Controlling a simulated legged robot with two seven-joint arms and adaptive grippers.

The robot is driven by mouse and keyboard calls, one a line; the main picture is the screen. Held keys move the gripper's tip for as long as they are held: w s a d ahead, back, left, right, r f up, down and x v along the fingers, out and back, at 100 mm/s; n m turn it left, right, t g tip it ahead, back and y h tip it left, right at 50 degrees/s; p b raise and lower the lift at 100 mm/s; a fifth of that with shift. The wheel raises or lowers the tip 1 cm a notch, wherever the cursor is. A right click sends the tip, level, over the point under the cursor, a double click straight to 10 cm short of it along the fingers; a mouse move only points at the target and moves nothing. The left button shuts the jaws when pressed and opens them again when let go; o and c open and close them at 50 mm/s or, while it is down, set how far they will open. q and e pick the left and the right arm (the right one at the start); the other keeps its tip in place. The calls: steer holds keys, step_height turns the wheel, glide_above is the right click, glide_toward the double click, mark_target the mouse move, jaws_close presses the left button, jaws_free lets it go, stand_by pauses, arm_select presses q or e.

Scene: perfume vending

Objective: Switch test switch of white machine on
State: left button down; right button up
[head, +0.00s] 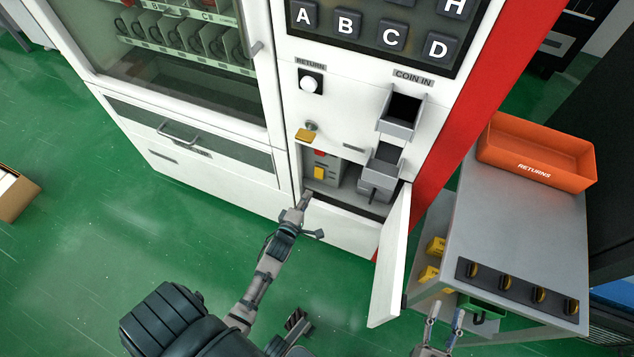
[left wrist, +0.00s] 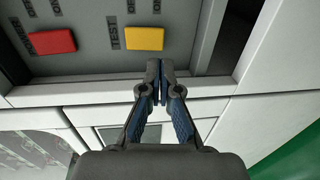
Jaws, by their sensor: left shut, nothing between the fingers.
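The white machine (head: 215,175) has an open lower compartment with a grey switch panel (head: 328,180) inside. The yellow test switch (head: 319,173) sits on that panel. In the left wrist view the yellow switch (left wrist: 145,38) is beside the word TEST, with ON and OFF lettering above; I cannot tell which way it is tipped. A red switch (left wrist: 52,41) is left of it. My left gripper (head: 306,196) is shut and empty at the compartment's lower edge; its fingertips (left wrist: 159,70) appear just below the yellow switch, apart from it. My right gripper (head: 445,320) is open and empty, low at the right.
The compartment's white door (head: 393,265) stands open to the right of the opening. A grey table (head: 530,225) at the right carries an orange returns bin (head: 535,150) and a row of black-and-yellow knobs. A cardboard box (head: 15,195) lies at the far left on the green floor.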

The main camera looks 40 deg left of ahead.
mark_target(318, 177)
arm_select(q)
steer(key=shift+b+x, duration=0.9)
steer(key=shift+x, duration=2.35)
arm_select(e)
steer(key=shift+s+d+r+m+t+y, duration=0.15)
steer(key=shift+s+r+t, duration=0.25)
steer(key=shift+r+t, duration=0.35)
steer(key=shift+s+r+m+t+y, duration=0.1)
steer(key=shift+s+r+t, duration=0.3)
steer(key=shift+r+t, duration=0.35)
steer(key=shift+s+d+r+m+t+y, duration=0.15)
steer(key=shift+s+r+t, duration=0.25)
steer(key=shift+r+t, duration=0.35)
arm_select(q)
steer(key=shift+d, duration=0.1)
arm_select(e)
steer(key=shift+a, duration=0.1)
